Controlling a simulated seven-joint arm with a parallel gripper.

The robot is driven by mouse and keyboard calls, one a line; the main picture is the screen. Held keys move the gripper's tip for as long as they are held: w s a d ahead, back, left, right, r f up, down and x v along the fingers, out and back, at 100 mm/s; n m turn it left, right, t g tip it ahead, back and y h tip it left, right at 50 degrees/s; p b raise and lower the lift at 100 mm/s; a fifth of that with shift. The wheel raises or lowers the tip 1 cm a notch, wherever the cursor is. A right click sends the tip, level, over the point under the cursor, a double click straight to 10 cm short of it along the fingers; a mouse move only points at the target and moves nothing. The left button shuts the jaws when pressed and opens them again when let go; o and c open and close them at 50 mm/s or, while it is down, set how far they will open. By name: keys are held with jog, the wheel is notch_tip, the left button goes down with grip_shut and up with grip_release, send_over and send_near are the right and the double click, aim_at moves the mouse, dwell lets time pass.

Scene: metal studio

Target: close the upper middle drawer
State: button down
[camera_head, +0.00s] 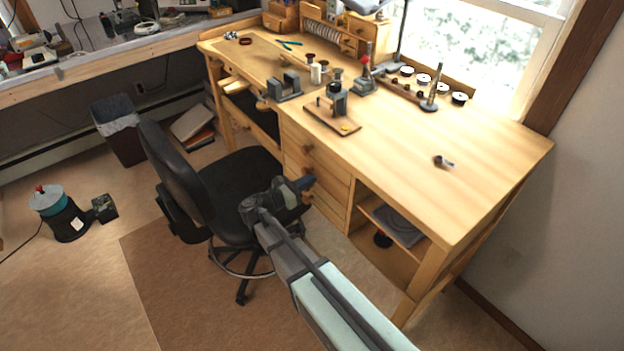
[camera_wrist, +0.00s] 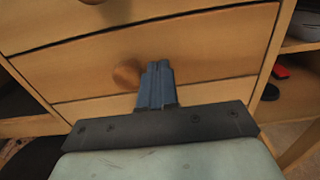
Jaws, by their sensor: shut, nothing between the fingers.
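The wooden desk has a stack of drawers (camera_head: 326,181) with round wooden knobs. In the wrist view, one drawer front (camera_wrist: 210,59) with a round knob (camera_wrist: 127,74) fills the middle, below another drawer front (camera_wrist: 190,14). It seems to be the upper middle drawer, and it looks about flush with its neighbours; a small opening cannot be ruled out. My gripper (camera_head: 306,182) is shut and empty in front of the stack. In the wrist view its blue-grey fingers (camera_wrist: 158,66) are just right of the knob. Whether they touch the drawer front is unclear.
A black office chair (camera_head: 240,185) stands close left of my gripper. An open shelf (camera_head: 395,225) is right of the drawers, with a red and black item (camera_wrist: 279,72) inside. Tools crowd the desktop's back; its right front (camera_head: 470,190) is mostly clear.

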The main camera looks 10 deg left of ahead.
jog(key=v, duration=1.2)
jog(key=shift+s, duration=0.15)
jog(key=s+d+f+m+g+y, duration=0.2)
jog(key=s+f+m+g+y, duration=0.35)
jog(key=f, duration=0.45)
jog(key=s+d+f+m+g+y, duration=0.2)
jog(key=s+f+m+g, duration=0.2)
jog(key=s+f+m, duration=0.45)
jog(key=s+d+f+m+g+y, duration=0.1)
jog(key=s+d+f+m+g, duration=0.2)
jog(key=s+d, duration=0.4)
jog(key=s+d+f+m+g+y, duration=0.2)
jog(key=s+d+f+m, duration=0.3)
jog(key=d, duration=0.9)
jog(key=s+d+f+m+g+y, duration=0.2)
jog(key=s+d+f+m+g, duration=0.3)
jog(key=s+d+f, duration=0.3)
jog(key=s+d, duration=0.1)
jog(key=d, duration=0.2)
jog(key=shift+s+d, duration=0.2)
jog(key=shift+s, duration=0.15)
